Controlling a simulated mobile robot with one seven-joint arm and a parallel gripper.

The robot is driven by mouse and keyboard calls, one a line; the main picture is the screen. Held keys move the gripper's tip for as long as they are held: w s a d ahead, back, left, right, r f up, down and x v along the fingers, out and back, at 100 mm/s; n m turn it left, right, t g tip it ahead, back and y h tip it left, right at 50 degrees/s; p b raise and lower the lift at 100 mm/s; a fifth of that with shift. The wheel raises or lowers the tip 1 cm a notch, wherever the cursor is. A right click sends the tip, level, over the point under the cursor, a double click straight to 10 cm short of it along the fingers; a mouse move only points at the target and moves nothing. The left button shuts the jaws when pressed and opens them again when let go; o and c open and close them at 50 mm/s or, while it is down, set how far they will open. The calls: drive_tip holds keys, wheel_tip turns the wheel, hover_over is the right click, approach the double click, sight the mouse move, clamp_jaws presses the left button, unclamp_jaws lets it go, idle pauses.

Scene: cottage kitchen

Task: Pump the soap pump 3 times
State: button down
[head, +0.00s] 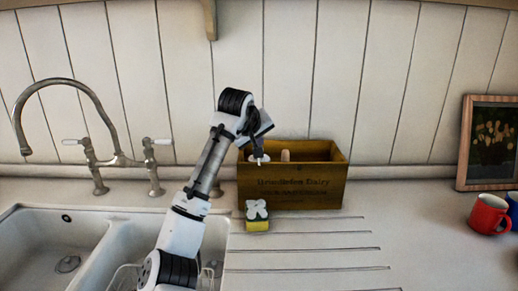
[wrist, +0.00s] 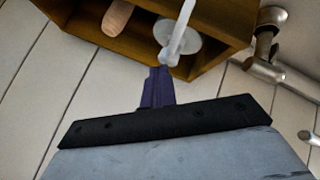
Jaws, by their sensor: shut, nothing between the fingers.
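The soap pump (head: 260,159) stands inside the wooden box at its left end. Only its white top shows in the head view; the box wall hides the rest. In the wrist view its white spout and round collar (wrist: 178,45) show inside the box. My gripper (head: 256,150) is shut and empty, pointing down just above the pump top. In the wrist view the dark closed fingers (wrist: 158,72) end close beside the white spout. I cannot tell whether they touch it.
The wooden box (head: 290,190) also holds a wooden handle (head: 285,155). A yellow sponge (head: 257,226) and a white flower-shaped piece (head: 257,209) are in front. The sink (head: 103,215) and tap (head: 120,161) are left; a red mug (head: 487,214) and picture frame (head: 463,150) are right.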

drive_tip(key=shift+r+p, duration=0.35)
drive_tip(key=shift+p, duration=0.2)
wheel_tip(320, 180, up, 6)
drive_tip(key=p, duration=0.5)
idle(2.4)
